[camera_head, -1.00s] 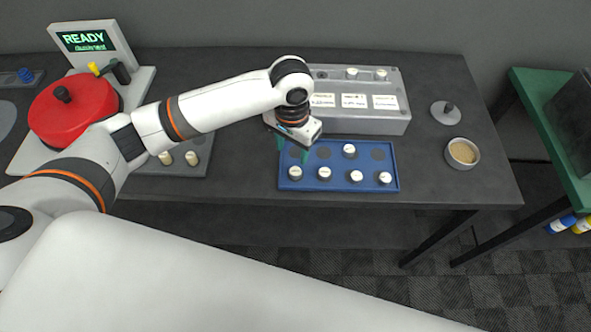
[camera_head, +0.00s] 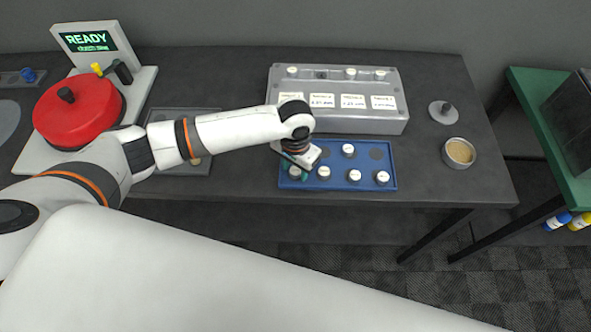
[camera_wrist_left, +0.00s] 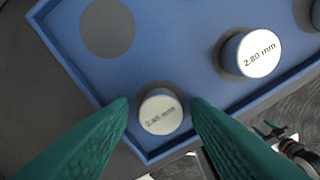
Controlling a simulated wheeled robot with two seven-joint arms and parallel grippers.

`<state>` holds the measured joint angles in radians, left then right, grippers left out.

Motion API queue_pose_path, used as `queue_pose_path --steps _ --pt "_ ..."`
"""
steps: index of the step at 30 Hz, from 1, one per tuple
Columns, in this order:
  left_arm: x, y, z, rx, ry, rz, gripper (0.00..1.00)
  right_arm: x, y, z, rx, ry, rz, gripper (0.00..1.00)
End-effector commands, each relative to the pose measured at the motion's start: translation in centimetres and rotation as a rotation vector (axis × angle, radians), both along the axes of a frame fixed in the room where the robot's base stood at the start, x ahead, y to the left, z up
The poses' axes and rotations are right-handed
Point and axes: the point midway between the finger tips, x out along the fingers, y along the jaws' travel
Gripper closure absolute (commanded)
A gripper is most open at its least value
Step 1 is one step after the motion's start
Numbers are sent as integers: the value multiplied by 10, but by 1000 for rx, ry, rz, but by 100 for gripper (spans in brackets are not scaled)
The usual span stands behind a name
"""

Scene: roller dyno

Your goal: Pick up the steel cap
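A small round steel cap (camera_wrist_left: 161,112) with a pale top and a printed mm label, its first digits hard to read, stands upright in a corner of the blue tray (camera_wrist_left: 165,68). In the head view this cap (camera_head: 294,171) is at the tray's front left, partly covered by my gripper. My left gripper (camera_wrist_left: 160,106) is open, with one green finger on each side of the cap and narrow gaps visible. In the head view my left gripper (camera_head: 299,174) is low over that corner. My right gripper is not in view.
Several similar caps stand in the tray, one marked 2.80 mm (camera_wrist_left: 259,53). A grey labelled block (camera_head: 340,120) stands behind. A knobbed grey disc (camera_head: 443,113) and a bowl of grains (camera_head: 459,153) are at right. A red round lid (camera_head: 78,112) is at left.

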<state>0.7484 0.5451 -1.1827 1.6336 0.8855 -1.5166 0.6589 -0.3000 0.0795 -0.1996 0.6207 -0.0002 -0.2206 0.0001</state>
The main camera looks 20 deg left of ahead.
Motion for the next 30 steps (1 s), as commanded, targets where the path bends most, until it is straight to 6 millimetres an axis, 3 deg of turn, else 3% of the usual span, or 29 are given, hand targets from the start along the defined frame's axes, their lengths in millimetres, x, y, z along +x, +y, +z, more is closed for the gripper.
queue_pose_path --steps 1,7,17,30 --pt "0 0 0 0 0 0 64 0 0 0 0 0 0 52" --pt "0 0 1 0 0 0 96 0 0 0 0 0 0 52" --pt "1 0 9 -3 -2 1 96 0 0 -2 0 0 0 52" --pt "1 -1 87 -2 -3 -1 96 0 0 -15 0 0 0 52"
